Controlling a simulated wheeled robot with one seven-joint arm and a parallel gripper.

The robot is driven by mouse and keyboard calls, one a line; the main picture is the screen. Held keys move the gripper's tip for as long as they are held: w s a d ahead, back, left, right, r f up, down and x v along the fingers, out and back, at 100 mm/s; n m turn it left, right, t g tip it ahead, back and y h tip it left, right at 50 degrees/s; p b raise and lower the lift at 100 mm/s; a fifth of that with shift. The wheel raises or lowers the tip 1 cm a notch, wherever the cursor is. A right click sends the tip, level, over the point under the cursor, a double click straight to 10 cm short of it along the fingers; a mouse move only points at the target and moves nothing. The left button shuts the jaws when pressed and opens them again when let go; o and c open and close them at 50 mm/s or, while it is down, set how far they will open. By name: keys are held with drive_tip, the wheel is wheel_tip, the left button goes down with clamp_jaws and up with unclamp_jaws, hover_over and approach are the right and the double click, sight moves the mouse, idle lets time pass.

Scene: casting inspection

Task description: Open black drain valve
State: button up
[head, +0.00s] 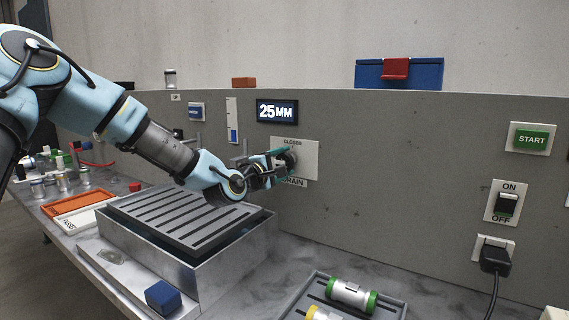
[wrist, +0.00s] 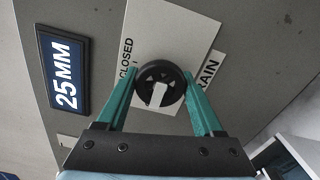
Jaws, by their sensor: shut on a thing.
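The black drain valve (wrist: 161,76) is a round black knob with a light pointer bar, mounted on a pale plate (head: 308,158). The plate is marked "CLOSED" at the top and has a partly covered label ending in "RAIN". In the wrist view my gripper (wrist: 160,88) has one green finger on each side of the knob and is shut on it. In the head view my gripper (head: 284,157) reaches the plate from the left and hides most of the knob.
A slotted metal basin (head: 240,256) stands below my arm. A display (head: 277,111) reads "25MM" above the plate. A blue block (head: 163,297) and a grey tray (head: 398,308) with cylinders lie in front. A START button (head: 532,139) and an ON/OFF switch (head: 507,204) are at the right.

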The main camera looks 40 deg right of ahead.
drive_tip(key=o, duration=1.4)
drive_tip(key=shift+a, duration=0.1)
drive_tip(key=b+v, duration=0.2)
drive_tip(key=v, duration=0.8)
drive_tip(key=shift+a, duration=0.3)
